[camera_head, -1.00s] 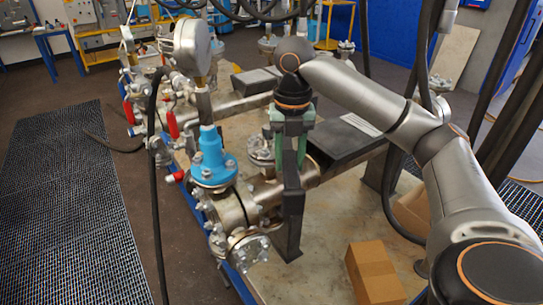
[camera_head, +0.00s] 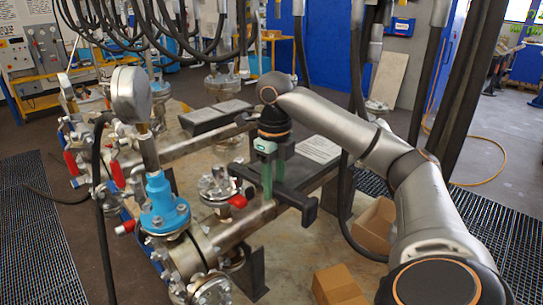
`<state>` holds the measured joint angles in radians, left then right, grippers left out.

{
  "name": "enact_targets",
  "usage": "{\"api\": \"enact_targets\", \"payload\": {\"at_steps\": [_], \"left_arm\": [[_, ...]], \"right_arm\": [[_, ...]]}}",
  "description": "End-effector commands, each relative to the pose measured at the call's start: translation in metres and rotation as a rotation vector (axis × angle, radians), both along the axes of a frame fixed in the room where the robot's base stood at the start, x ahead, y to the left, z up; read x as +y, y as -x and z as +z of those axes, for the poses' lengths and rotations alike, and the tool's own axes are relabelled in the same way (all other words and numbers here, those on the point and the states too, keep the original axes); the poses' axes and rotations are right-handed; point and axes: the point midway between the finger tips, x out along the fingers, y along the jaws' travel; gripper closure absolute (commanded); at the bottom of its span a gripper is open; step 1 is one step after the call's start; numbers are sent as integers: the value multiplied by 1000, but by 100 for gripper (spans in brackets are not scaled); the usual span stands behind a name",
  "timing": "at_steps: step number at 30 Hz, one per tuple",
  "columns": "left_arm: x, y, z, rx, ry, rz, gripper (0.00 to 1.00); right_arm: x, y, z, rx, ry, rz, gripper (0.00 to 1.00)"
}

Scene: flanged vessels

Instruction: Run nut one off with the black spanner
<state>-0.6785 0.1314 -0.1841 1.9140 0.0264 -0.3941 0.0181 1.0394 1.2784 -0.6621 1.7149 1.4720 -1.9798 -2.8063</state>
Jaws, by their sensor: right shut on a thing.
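My right gripper (camera_head: 267,182), with green fingers, points down over the middle of the skid. It is shut on the black spanner (camera_head: 292,195), which lies roughly level and slants from upper left to lower right. A flange with several studs and nuts (camera_head: 218,186) stands just left of the spanner, with a red-handled part beside it. A blue flanged fitting (camera_head: 163,205) with bolts stands further left, apart from the gripper. I cannot tell which nut is nut one. My left gripper is not in view.
A pressure gauge (camera_head: 131,95) and red valve handles (camera_head: 117,172) rise at the left. Pipes run across the skid behind and below the gripper. Cardboard boxes (camera_head: 338,286) sit at the lower right. Black hoses hang overhead and at the right.

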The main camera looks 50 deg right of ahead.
Motion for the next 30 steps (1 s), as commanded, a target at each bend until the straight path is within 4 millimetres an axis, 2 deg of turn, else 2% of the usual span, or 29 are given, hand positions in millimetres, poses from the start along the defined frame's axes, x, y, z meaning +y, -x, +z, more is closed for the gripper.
{"api": "enact_targets", "payload": {"at_steps": [4, 11, 20, 30], "left_arm": [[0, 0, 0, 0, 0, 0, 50], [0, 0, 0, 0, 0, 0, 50], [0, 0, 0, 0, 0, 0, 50], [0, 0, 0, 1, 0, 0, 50]], "right_arm": [[0, -1, 5, -4, 0, -1, 100], [0, -1, 29, -8, -1, -4, 100], [0, -1, 47, -7, -1, -3, 100], [0, 0, 51, -2, -2, -4, 100]]}}
